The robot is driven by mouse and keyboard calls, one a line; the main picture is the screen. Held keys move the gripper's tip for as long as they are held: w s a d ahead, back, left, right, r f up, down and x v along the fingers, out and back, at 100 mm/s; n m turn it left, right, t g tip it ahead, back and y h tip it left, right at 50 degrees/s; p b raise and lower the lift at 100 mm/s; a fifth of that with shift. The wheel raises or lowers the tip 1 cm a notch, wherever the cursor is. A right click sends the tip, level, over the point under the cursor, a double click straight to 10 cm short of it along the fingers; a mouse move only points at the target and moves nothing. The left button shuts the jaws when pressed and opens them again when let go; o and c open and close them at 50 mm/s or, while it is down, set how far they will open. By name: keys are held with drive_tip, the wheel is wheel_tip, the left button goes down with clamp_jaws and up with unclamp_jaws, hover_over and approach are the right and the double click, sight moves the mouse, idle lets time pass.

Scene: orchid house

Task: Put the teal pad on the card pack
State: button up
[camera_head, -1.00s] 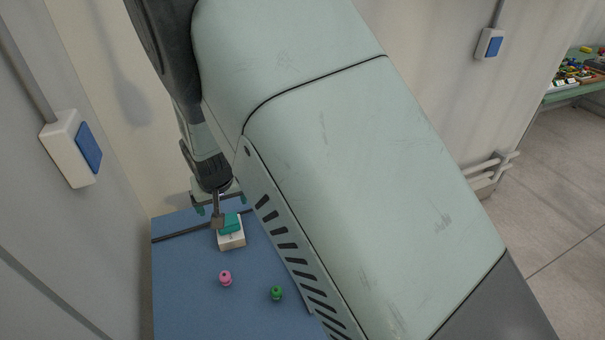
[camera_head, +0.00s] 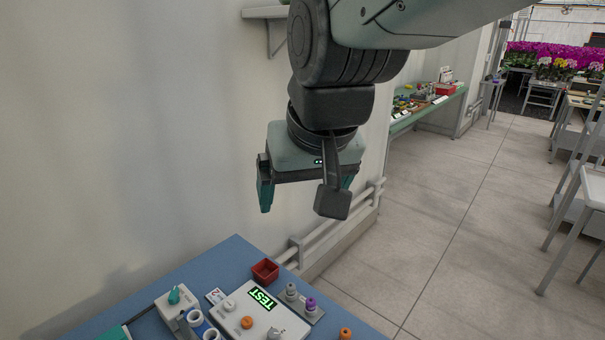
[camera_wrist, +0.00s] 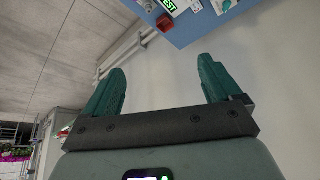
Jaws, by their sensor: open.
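My gripper (camera_head: 306,196) hangs high above the far edge of the blue table, in front of the wall. Its two teal fingers are spread wide in the wrist view (camera_wrist: 160,66), with nothing between them. A flat teal piece (camera_head: 114,333), cut by the bottom edge of the head view, lies at the lower left. It may be the teal pad, but too little shows to be sure. I cannot make out the card pack now, nor tell what lies under the teal piece.
The blue table (camera_head: 225,262) carries a red open box (camera_head: 265,271), a white tester with a lit TEST screen (camera_head: 262,299), a white block with a teal knob (camera_head: 173,296), purple-topped (camera_head: 310,305) and orange (camera_head: 345,333) pieces. A wall pipe (camera_head: 325,232) runs beyond the table.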

drive_tip(key=s+d+m+h, duration=0.1)
drive_tip(key=s+d+m, duration=0.1)
drive_tip(key=s+d, duration=0.6)
drive_tip(key=s, duration=0.2)
drive_tip(key=shift+s+d+r+t+h, duration=0.3)
drive_tip(key=shift+s+r, duration=0.1)
idle(0.3)
